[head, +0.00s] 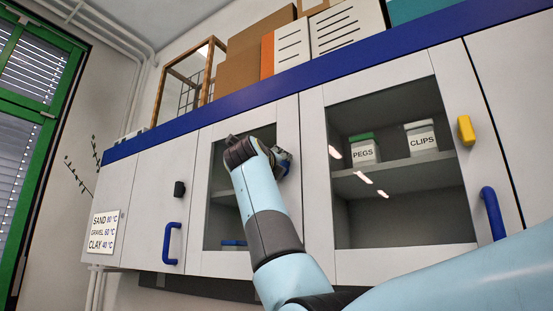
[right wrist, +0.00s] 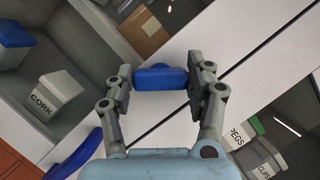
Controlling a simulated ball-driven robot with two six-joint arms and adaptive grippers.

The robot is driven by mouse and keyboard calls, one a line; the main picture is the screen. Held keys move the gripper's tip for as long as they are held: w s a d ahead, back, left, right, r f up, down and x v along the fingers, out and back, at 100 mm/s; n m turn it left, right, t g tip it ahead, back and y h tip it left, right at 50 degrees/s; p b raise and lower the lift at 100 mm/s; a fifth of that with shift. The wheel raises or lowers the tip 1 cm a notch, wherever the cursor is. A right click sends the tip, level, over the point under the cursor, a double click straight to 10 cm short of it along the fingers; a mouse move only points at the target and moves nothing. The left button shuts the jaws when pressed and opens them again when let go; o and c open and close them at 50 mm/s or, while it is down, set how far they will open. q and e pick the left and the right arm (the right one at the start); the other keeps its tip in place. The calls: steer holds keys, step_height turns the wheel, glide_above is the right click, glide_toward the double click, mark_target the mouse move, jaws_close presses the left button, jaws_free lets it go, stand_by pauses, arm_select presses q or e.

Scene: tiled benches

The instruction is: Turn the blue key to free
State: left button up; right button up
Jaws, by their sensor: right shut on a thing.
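The blue key (right wrist: 160,77) is in the right wrist view, between the two fingers of my right gripper (head: 281,160). The fingers are closed on its two sides. It sits at the pale door frame, beside the seam between two glazed cabinet doors. In the head view my right gripper is at the right edge of the middle glazed door, and my own arm hides the key there. The key's exact angle and any free mark cannot be made out. My left gripper is not in view.
A yellow key (head: 466,130) and a black key (head: 179,189) are on neighbouring doors. Blue handles (head: 493,213) (head: 172,243) stick out from the doors. Boxes labelled PEGS (head: 365,152) and CLIPS (head: 421,139) stand behind the right glass. Cartons (head: 257,37) line the top.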

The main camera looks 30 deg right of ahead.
steer(key=n+y, duration=0.1)
steer(key=n, duration=0.3)
steer(key=n+y+p, duration=0.1)
steer(key=n+y, duration=0.1)
steer(key=n, duration=0.2)
steer(key=shift+g, duration=0.3)
steer(key=shift+f, duration=0.1)
steer(key=o, duration=1.2)
steer(key=shift+w, duration=0.1)
steer(key=shift+v, duration=6.05)
